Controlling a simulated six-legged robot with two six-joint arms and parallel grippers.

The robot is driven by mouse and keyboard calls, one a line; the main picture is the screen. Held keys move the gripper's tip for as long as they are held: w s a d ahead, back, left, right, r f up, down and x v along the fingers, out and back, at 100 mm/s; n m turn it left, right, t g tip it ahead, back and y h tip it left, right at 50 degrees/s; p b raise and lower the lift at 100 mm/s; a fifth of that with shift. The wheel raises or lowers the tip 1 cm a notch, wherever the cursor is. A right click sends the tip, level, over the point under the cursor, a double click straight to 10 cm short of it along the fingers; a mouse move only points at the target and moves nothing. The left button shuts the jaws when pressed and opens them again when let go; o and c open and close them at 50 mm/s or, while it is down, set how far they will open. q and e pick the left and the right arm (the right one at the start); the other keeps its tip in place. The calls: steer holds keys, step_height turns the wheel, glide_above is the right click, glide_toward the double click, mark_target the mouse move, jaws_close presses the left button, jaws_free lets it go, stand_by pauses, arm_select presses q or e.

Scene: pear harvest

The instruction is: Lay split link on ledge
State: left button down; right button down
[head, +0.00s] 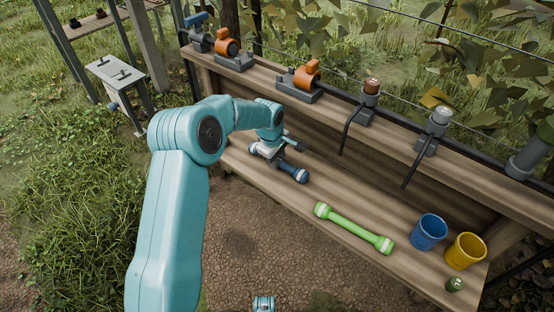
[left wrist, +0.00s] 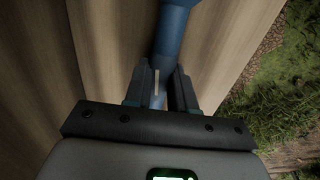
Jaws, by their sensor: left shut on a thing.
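A dark blue link (head: 292,170) with thick, rounded ends is at the left part of the lower wooden ledge (head: 345,195). My left gripper (head: 268,151) is shut on it, over the ledge. In the left wrist view the blue link (left wrist: 176,32) runs between the two fingers (left wrist: 160,88), with bare wood behind it. A pale strip shows on it between the fingers. I cannot tell whether the link touches the ledge or hangs just above it. Its far end is partly hidden by the gripper.
A green link (head: 353,229) lies on the ledge to the right. Beyond it stand a blue cup (head: 428,232), a yellow cup (head: 465,251) and a small green object (head: 455,284). The upper shelf carries orange-handled valves (head: 304,76) and pipe fittings. Bare ledge separates the two links.

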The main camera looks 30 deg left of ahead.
arm_select(q)
steer(key=c, duration=0.9)
jaws_free()
steer(key=shift+f, duration=0.15)
steer(key=shift+c, duration=0.2)
steer(key=shift+r, duration=0.2)
step_height(320, 180, up, 12)
steer(key=s+p, duration=0.2)
steer(key=p, duration=0.2)
steer(key=shift+s+f, duration=0.15)
steer(key=shift+s, duration=0.05)
steer(key=shift+a, duration=0.1)
